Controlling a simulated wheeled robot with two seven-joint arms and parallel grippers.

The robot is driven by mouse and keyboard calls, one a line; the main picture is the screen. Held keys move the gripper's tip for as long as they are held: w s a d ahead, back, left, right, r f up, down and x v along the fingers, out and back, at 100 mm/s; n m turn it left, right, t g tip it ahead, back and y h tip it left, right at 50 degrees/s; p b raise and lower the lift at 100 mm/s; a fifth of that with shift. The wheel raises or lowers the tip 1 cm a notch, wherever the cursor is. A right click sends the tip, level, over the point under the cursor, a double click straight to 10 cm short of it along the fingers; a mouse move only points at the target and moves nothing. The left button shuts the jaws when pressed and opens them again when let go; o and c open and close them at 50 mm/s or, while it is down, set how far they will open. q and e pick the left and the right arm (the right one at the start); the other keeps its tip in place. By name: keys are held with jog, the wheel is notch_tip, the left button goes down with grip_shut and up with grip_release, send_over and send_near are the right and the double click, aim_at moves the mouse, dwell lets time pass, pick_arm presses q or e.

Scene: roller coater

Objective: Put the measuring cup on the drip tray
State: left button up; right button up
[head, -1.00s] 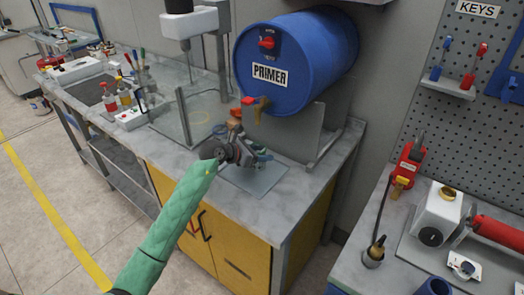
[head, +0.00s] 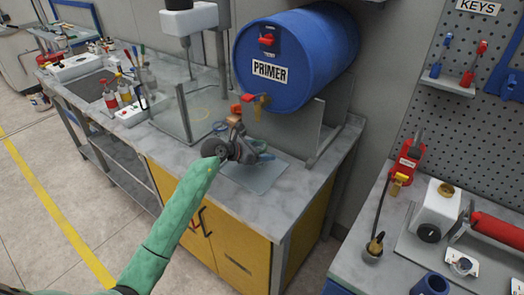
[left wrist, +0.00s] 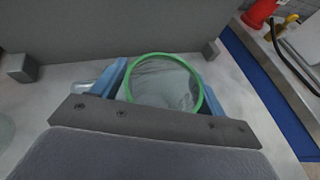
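My left gripper (head: 262,151) is over the grey drip tray (head: 262,181), in front of and below the brass tap (head: 260,103) of the blue PRIMER drum (head: 297,60). In the left wrist view, the measuring cup (left wrist: 163,82) is clear with a green rim. It sits between the two blue fingers of my left gripper (left wrist: 160,85), which press on it from both sides. In the head view the cup is mostly hidden by the gripper. Whether its base touches the tray cannot be told. My right gripper is not in view.
An upright grey panel (head: 296,132) stands behind the tray. A clear-walled stand (head: 197,115) is to the left, with bottles (head: 111,98) beyond. A second bench with a red fire-extinguisher-like cylinder (head: 497,230) is at the right. The counter's front edge is clear.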

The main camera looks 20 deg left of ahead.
pick_arm(q)
jog(key=shift+r, duration=0.15)
jog(key=shift+s+a, duration=0.2)
jog(key=b+v, duration=0.3)
jog(key=v, duration=0.8)
jog(key=shift+r+b, duration=0.3)
jog(key=shift+b, duration=0.1)
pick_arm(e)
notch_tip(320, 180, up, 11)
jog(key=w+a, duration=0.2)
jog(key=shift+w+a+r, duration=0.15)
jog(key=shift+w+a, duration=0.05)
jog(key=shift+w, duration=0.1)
pick_arm(q)
jog(key=shift+s+a, duration=0.1)
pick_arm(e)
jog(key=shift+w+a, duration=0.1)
